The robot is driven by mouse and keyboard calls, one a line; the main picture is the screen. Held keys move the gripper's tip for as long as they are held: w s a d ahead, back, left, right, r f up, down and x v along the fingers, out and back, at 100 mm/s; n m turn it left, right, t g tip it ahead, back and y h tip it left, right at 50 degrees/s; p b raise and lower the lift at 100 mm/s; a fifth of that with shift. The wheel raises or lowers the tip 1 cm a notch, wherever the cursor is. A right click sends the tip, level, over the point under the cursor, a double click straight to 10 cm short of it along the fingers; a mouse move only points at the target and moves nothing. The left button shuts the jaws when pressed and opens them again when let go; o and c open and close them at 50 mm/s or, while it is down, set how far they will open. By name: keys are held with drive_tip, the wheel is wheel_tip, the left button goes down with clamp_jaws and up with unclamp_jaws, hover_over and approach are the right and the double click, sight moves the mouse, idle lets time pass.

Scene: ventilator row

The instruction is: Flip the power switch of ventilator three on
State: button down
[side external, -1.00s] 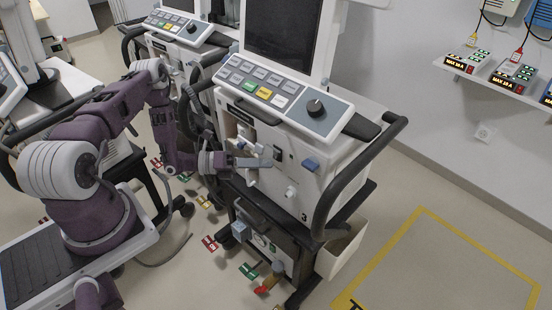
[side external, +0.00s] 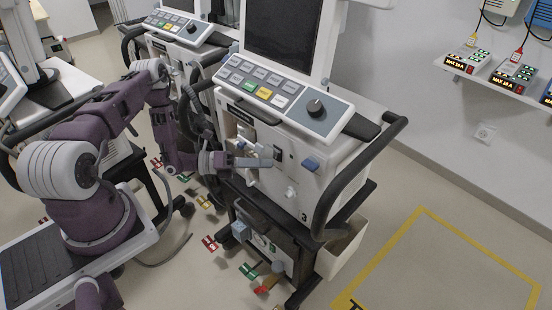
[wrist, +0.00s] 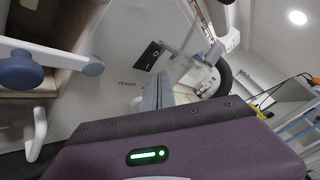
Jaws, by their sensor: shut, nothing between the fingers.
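Ventilator three (side external: 315,185) is the white unit with a screen and a "3" on its front. Its power switch (wrist: 148,55) shows in the wrist view as a small black plate near the word POWER. In the side view the dark switch plate (side external: 278,153) is close to my fingertips and partly covered. My gripper (side external: 270,162) is shut and empty, reaching across the front face. In the wrist view my gripper (wrist: 160,84) points toward the panel, just beside the plate. I cannot tell whether it touches the switch, nor the rocker's position.
A blue knob (side external: 311,164) sits right of the switch. A dark handle rail (side external: 345,175) curves around the ventilator's right side. Another ventilator (side external: 170,45) stands behind at left. Coloured tags lie on the floor. The yellow-marked floor (side external: 440,265) at right is clear.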

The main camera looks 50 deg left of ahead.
drive_tip(key=shift+w, duration=0.15)
drive_tip(key=shift+w, duration=0.25)
drive_tip(key=shift+w+f, duration=0.1)
drive_tip(key=shift+w, duration=0.2)
idle(0.4)
idle(0.3)
drive_tip(key=shift+s, duration=0.7)
drive_tip(key=shift+s+d+r, duration=0.1)
drive_tip(key=shift+s+r, duration=0.1)
drive_tip(key=shift+s, duration=1.05)
drive_tip(key=shift+s+d+r, duration=0.1)
drive_tip(key=shift+s+r, duration=0.1)
drive_tip(key=shift+s, duration=1.05)
